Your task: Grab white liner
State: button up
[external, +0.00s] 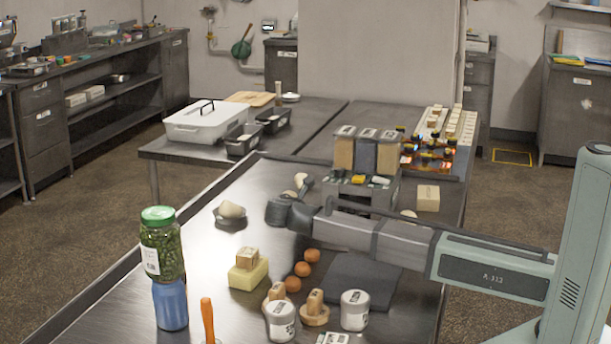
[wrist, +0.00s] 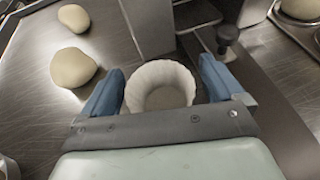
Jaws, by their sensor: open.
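The white liner (wrist: 160,84) is a fluted, round paper cup, open side up. In the wrist view it sits between the two blue fingers of my gripper (wrist: 160,90). The fingers are spread to its left and right, close to its sides; I cannot tell whether they touch it. The gripper's crossbar hides the near part of the liner. In the external view my gripper (external: 290,208) is low over the steel table, in front of the dispenser rack, and I cannot make out the liner clearly there.
A black knob (wrist: 228,34) is at the right.

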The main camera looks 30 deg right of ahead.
jog(key=shift+w+d+f, duration=0.15)
jog(key=shift+w+d, duration=0.05)
jog(key=shift+d, duration=0.1)
jog(key=shift+c, duration=0.4)
jog(key=c, duration=0.6)
jog(key=shift+c, duration=0.2)
